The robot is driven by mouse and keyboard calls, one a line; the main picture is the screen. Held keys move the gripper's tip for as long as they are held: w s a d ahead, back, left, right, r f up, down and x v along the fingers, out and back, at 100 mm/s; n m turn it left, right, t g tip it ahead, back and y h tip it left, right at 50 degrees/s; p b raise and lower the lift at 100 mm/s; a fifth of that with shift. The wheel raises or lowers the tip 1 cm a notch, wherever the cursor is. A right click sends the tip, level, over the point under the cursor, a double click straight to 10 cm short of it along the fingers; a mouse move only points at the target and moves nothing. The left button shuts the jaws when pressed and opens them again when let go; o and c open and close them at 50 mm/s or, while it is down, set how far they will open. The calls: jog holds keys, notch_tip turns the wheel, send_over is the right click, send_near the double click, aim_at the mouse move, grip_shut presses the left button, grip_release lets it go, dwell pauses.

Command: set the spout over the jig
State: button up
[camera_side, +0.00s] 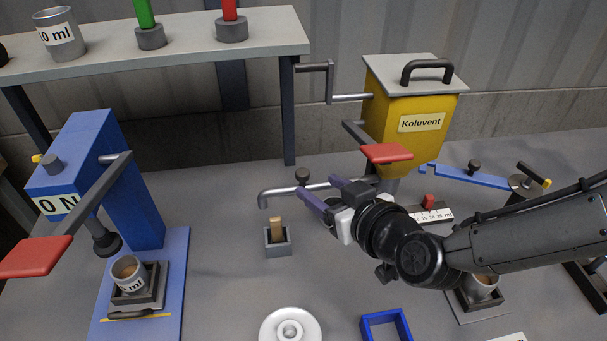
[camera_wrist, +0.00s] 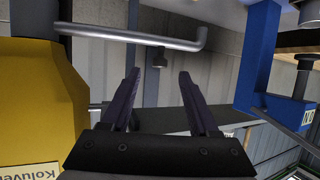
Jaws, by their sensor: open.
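The spout is a grey pipe (camera_side: 280,191) reaching left from below the yellow hopper, its end bent downward. It also crosses the top of the wrist view (camera_wrist: 130,37). A dark knob (camera_side: 302,175) stands on it. What seems to be the jig, a small grey block (camera_side: 278,249) holding a tan upright piece (camera_side: 276,228), stands on the table. In the side view the spout's end is up and left of it. My gripper (camera_side: 317,187) is open, its purple fingers at the spout. In the wrist view the knob (camera_wrist: 159,60) appears between the fingertips (camera_wrist: 160,73); contact is unclear.
The yellow Koluvent hopper (camera_side: 405,115) with crank and red-ended lever (camera_side: 387,153) stands behind my gripper. A blue press (camera_side: 120,180) holding a cup (camera_side: 129,275) is at left. A white disc (camera_side: 290,328) and blue frame (camera_side: 386,318) lie in front.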

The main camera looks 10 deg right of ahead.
aim_at(306, 178)
jog(key=x, duration=0.7)
jog(key=shift+w, duration=0.1)
jog(key=shift+c, duration=0.2)
grip_shut()
dwell(1.1)
